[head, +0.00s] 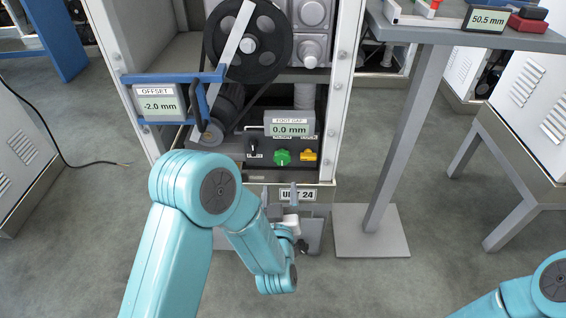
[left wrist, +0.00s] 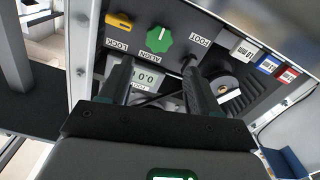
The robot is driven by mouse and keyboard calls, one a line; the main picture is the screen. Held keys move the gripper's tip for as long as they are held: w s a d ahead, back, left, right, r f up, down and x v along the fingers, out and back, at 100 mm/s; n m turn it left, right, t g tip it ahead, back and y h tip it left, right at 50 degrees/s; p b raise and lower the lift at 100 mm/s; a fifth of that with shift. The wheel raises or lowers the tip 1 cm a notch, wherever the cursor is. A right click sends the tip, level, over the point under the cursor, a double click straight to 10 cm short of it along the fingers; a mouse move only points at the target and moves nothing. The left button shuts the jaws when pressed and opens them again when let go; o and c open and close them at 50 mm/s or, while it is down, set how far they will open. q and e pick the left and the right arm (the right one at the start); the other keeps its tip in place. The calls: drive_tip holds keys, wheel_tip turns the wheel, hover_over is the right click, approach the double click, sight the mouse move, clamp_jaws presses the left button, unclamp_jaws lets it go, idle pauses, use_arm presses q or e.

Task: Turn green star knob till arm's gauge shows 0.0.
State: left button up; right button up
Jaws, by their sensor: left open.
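The green knob (head: 282,157) sits on the dark control panel of the unit, between a black knob (head: 253,147) and a yellow knob (head: 308,155). It also shows in the left wrist view (left wrist: 159,39), labelled ALIGN. The OFFSET gauge (head: 157,103) on the blue arm reads -2.0 mm. The FOOT GAP gauge (head: 288,130) above the panel reads 0.0 mm. My left gripper (head: 279,193) is open and empty below the panel. In the left wrist view its fingers (left wrist: 155,78) point toward the panel, apart from the green knob. My right gripper is out of view.
The yellow LOCK knob (left wrist: 119,20) is close to the green knob. A belt wheel (head: 262,45) turns up above the panel. A grey side table (head: 450,33) with a 50.5 mm gauge stands right.

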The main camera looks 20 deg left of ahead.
sight(282, 160)
use_arm(q)
drive_tip(key=b+x, duration=0.2)
drive_tip(key=x, duration=0.9)
drive_tip(key=shift+f+b, duration=0.15)
drive_tip(key=shift+b, duration=0.25)
drive_tip(key=shift+x, duration=0.8)
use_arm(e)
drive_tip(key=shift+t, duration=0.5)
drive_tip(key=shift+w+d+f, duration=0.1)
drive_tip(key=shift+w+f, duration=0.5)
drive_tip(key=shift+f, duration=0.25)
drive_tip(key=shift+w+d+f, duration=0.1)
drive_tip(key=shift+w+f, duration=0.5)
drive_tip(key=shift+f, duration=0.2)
use_arm(q)
drive_tip(key=shift+d, duration=0.1)
drive_tip(key=c, duration=0.7)
